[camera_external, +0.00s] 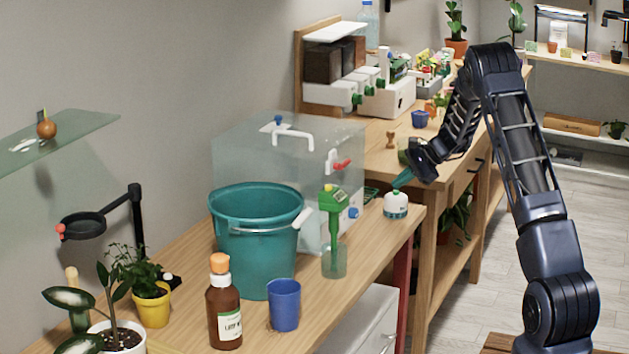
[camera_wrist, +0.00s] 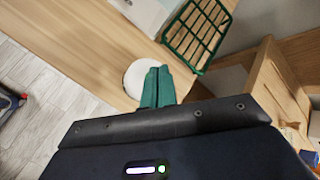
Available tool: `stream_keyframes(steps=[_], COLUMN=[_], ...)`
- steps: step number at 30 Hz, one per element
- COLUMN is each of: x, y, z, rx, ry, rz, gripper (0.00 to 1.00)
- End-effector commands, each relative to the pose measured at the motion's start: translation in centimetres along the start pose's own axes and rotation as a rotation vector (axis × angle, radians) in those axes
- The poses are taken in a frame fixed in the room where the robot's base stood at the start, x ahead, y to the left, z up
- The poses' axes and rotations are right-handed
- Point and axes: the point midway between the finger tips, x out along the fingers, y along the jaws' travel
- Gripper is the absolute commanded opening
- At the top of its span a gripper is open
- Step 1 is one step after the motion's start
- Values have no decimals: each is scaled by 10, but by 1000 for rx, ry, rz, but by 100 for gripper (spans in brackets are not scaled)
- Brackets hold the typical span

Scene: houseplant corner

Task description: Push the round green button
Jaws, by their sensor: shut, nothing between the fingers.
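A white round button housing (camera_external: 396,207) stands on the near wooden table, close to its right end. A little green shows at its top, under my fingertips; the round green button itself is mostly hidden. My gripper (camera_external: 399,186) reaches down from the upper right, with its teal fingers just over the housing. In the wrist view the white housing (camera_wrist: 137,82) lies partly behind the fingers. There the fingers of my gripper (camera_wrist: 157,72) are side by side, shut and empty. I cannot tell whether the tips touch the button.
A green wire rack (camera_wrist: 197,37) lies beside the housing. The teal bucket (camera_external: 252,250) is further left. The second bench (camera_external: 380,160) is behind.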

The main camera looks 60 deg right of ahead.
Motion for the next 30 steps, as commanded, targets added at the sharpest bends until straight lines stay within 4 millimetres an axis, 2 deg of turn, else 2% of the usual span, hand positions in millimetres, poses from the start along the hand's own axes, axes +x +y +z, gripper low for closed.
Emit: stream_keyframes(steps=[21,30], x=[3,-3], y=[2,-2], z=[-2,2], rx=[0,1], ry=[0,0], rz=[0,0], gripper=[0,0])
